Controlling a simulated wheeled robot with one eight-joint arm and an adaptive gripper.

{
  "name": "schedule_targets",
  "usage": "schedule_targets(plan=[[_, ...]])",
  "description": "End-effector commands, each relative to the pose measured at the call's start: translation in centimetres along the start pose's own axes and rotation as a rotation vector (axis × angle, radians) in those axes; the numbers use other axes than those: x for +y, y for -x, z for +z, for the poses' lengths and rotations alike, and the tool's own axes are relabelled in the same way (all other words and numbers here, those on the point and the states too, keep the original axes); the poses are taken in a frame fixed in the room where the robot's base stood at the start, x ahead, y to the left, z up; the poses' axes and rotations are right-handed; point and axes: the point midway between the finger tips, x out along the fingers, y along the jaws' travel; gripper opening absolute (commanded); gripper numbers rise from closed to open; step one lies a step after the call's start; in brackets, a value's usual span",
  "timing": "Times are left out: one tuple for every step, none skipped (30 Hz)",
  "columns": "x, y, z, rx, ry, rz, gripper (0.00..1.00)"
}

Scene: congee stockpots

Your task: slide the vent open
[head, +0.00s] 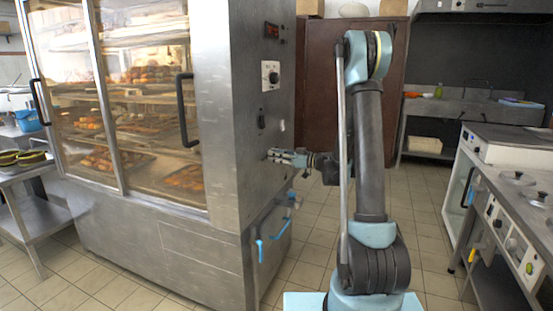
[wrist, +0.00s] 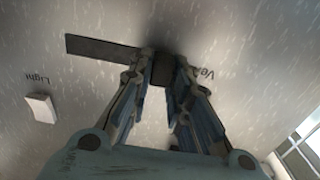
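The vent shows in the wrist view as a dark slot (wrist: 95,46) in the brushed steel panel, with a partly hidden "Ve…" label to its right. A dark slider knob (wrist: 162,72) stands at the right end of the visible slot. My gripper (wrist: 165,62) has one finger on each side of this knob, and the knob fills the gap between the fingertips. In the head view my gripper (head: 272,155) is at the right side panel of the steel display cabinet (head: 220,130). The vent itself is hard to make out there.
A white light switch (wrist: 41,107) sits left of my fingers in the wrist view. The head view shows a control knob (head: 270,73) higher on the panel and blue-handled valves (head: 260,250) below. A counter (head: 515,190) stands at right, with clear floor (head: 420,215) before it.

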Motion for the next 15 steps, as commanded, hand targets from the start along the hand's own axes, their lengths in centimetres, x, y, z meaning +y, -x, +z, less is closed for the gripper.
schedule_targets(plan=[[0.0,0.0,0.0,0.0,0.0,0.0,0.0],[0.0,0.0,0.0,0.0,0.0,0.0,0.0],[0.1,0.0,0.0,0.0,0.0,0.0,0.0],[0.2,0.0,0.0,0.0,0.0,0.0,0.0],[0.4,0.0,0.0,0.0,0.0,0.001,0.0],[1.0,0.0,0.0,0.0,0.0,0.001,0.0],[1.6,0.0,0.0,0.0,0.0,0.002,0.0],[2.2,0.0,0.0,0.0,0.0,0.002,0.0],[3.1,0.0,0.0,0.0,0.0,0.002,0.0],[3.9,0.0,0.0,0.0,0.0,0.001,0.0],[4.7,0.0,0.0,0.0,0.0,0.002,0.0],[5.7,0.0,0.0,0.0,0.0,0.002,0.0],[6.3,0.0,0.0,0.0,0.0,0.002,0.0],[7.0,0.0,0.0,0.0,0.0,0.002,0.0],[7.7,0.0,0.0,0.0,0.0,0.001,0.0]])
